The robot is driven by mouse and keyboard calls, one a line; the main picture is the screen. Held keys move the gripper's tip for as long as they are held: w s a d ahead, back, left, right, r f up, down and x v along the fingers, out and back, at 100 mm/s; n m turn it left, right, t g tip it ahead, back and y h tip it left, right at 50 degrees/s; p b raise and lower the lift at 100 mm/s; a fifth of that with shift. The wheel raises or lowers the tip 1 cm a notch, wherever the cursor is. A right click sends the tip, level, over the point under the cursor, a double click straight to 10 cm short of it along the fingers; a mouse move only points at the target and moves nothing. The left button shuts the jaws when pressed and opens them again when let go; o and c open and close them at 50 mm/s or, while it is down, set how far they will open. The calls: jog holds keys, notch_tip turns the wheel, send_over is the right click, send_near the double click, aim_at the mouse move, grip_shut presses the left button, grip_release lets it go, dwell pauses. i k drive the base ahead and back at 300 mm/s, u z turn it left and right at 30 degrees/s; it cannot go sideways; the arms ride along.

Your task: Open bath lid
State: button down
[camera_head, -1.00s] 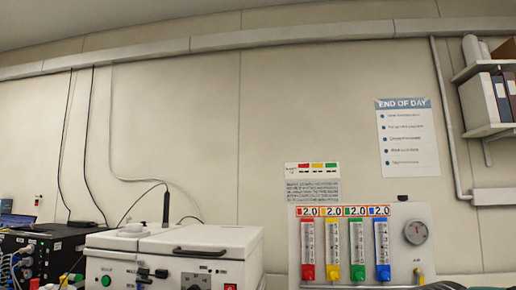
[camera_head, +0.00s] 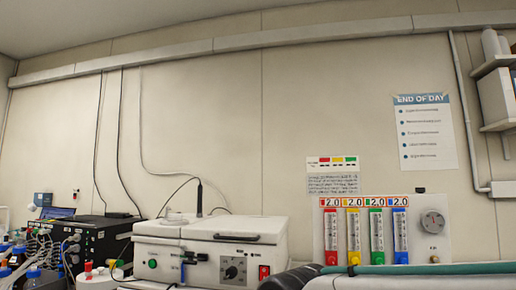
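The bath (camera_head: 205,268) is a white box at the lower middle of the head view, with a green button, a dial and a red switch on its front. Its white lid (camera_head: 215,228) lies flat and closed on top, with a dark bar handle (camera_head: 237,238) along its front part. A small round white piece and an upright black probe (camera_head: 199,197) stand at the lid's left and back. My gripper is not in view. A dark rounded shape at the bottom edge, right of the bath, may be part of my arm.
A flowmeter panel (camera_head: 333,187) with red, yellow, green and blue columns stands right of the bath. A teal tube (camera_head: 430,269) crosses in front of it. Left are a black box (camera_head: 95,232) and several tubes and bottles. Shelves hang at the upper right.

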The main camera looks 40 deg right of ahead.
aim_at(246, 229)
jog(key=i, duration=0.35)
jog(key=z, duration=0.8)
